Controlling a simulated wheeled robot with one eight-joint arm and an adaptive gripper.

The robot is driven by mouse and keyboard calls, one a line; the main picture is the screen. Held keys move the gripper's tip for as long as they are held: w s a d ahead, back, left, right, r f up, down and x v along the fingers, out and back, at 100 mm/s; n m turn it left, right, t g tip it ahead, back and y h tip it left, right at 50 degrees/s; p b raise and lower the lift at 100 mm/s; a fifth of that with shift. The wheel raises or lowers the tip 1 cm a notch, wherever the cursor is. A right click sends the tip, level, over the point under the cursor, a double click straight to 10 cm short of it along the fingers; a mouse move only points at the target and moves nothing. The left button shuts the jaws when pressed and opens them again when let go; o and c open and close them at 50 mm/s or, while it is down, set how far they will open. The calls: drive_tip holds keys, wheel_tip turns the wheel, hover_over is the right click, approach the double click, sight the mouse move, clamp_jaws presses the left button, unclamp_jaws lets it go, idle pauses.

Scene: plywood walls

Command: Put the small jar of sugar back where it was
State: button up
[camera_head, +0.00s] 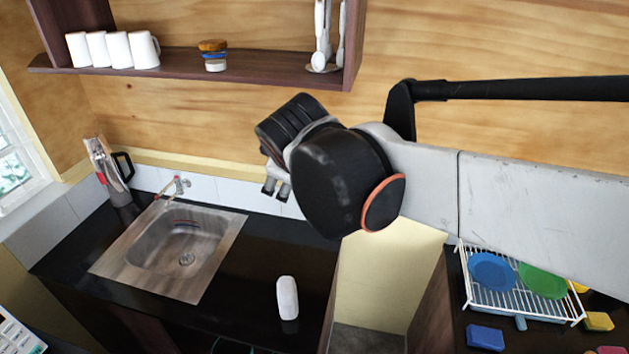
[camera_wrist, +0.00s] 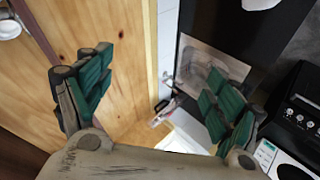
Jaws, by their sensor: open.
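A small jar (camera_head: 214,62) with a brown lid and a blue and white body stands on the wall shelf, right of the white mugs. I cannot read a label, so I cannot tell for sure that it holds sugar. My gripper (camera_head: 275,188) is in front of the wall, below the shelf, and apart from the jar. The wrist view shows its green-padded fingers (camera_wrist: 155,88) spread wide, with nothing between them. A plain white rounded object (camera_head: 287,297) is on the black counter; part of a white object (camera_wrist: 262,3) shows at the wrist view's top edge.
The dark shelf (camera_head: 185,64) holds several white mugs (camera_head: 112,49) and hanging utensils (camera_head: 326,35). A dish rack (camera_head: 480,297) with plates stands at right. The counter around the white object is clear.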

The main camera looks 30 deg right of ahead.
drive_tip(key=s+a+f+m+y, duration=0.2)
drive_tip(key=s+f+m, duration=0.1)
drive_tip(key=s, duration=0.3)
drive_tip(key=s+a+f+m+g+y, duration=0.1)
drive_tip(key=s+a+f+m, duration=0.1)
drive_tip(key=s+f+m, duration=0.2)
drive_tip(key=shift+s+a+f+m+g+y, duration=0.15)
drive_tip(key=shift+s+f+m+g+y, duration=0.2)
drive_tip(key=shift+s, duration=0.9)
wheel_tip(320, 180, down, 36)
drive_tip(key=b, duration=3.6)
drive_tip(key=shift+w+a, duration=0.3)
drive_tip(key=shift+a, duration=0.1)
